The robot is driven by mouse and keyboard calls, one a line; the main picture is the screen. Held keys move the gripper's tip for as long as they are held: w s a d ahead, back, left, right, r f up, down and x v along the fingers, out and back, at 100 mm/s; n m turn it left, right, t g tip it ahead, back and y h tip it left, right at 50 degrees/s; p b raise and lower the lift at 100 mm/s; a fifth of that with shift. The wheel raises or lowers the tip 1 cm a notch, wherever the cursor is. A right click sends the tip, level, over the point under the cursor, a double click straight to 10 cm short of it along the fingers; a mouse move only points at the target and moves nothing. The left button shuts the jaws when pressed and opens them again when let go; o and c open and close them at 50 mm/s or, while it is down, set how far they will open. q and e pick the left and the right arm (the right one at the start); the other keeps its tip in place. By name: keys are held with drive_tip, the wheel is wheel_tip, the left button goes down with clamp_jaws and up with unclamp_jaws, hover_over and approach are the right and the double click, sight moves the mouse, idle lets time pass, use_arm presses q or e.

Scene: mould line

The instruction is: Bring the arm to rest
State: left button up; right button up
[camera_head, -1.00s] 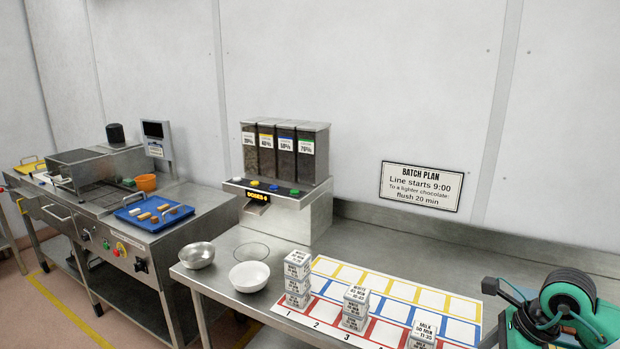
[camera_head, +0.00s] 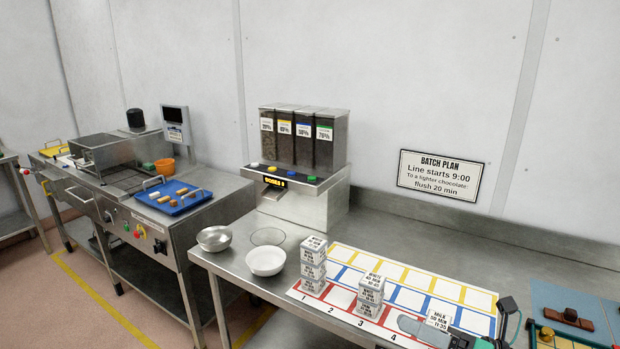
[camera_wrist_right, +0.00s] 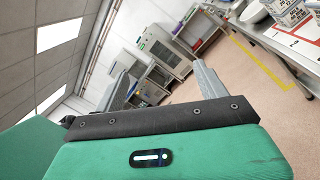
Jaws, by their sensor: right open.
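My right gripper (camera_head: 425,331) is low at the front edge of the bench in the head view, in front of the MILK block (camera_head: 439,318). A grey finger and part of its green body show there. In the right wrist view, the right gripper (camera_wrist_right: 163,73) has its two grey fingers spread apart with nothing between them, and floor and distant cabinets show beyond. I cannot tell whether it touches the bench edge. My left gripper is in neither view.
Labelled white blocks (camera_head: 313,268) are stacked on the numbered colour grid (camera_head: 412,277). Two bowls (camera_head: 266,261) sit left of them, before the dispenser (camera_head: 305,200). A green tray (camera_head: 548,341) lies at the right. Floor (camera_wrist_right: 247,100) is clear beside the bench.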

drive_tip(key=w+d+f+m+t+h, duration=0.1)
drive_tip(key=d+m+t+h, duration=0.4)
drive_tip(key=m, duration=0.6)
drive_tip(key=w+d+f+m+t+h, duration=0.1)
drive_tip(key=w+d+m+t+h, duration=0.1)
drive_tip(key=m+t+h, duration=0.7)
drive_tip(key=s+d+f+m+g+h, duration=0.2)
drive_tip(key=s+f+m+g+h, duration=0.15)
drive_tip(key=f+m, duration=0.35)
drive_tip(key=s+d+f+m+g+h, duration=0.2)
drive_tip(key=d+f+m+g, duration=0.1)
drive_tip(key=f+m+g, duration=0.3)
drive_tip(key=s+a+f+m+g+y, duration=0.1)
drive_tip(key=s+a+f+m+g, duration=0.15)
drive_tip(key=s+f+g, duration=0.4)
drive_tip(key=s+a+f+m+g+y, duration=0.1)
drive_tip(key=s+a+f+m+g, duration=0.15)
drive_tip(key=s+f, duration=0.7)
wheel_tip(320, 180, down, 29)
drive_tip(key=s+a+g, duration=0.1)
drive_tip(key=s+g, duration=0.1)
drive_tip(key=s+d+f+g, duration=0.1)
drive_tip(key=s+d+f, duration=0.2)
drive_tip(key=s+f, duration=1.6)
drive_tip(key=shift+s+d+f+n, duration=0.2)
drive_tip(key=shift+f+n, duration=0.2)
drive_tip(key=shift+f, duration=0.2)
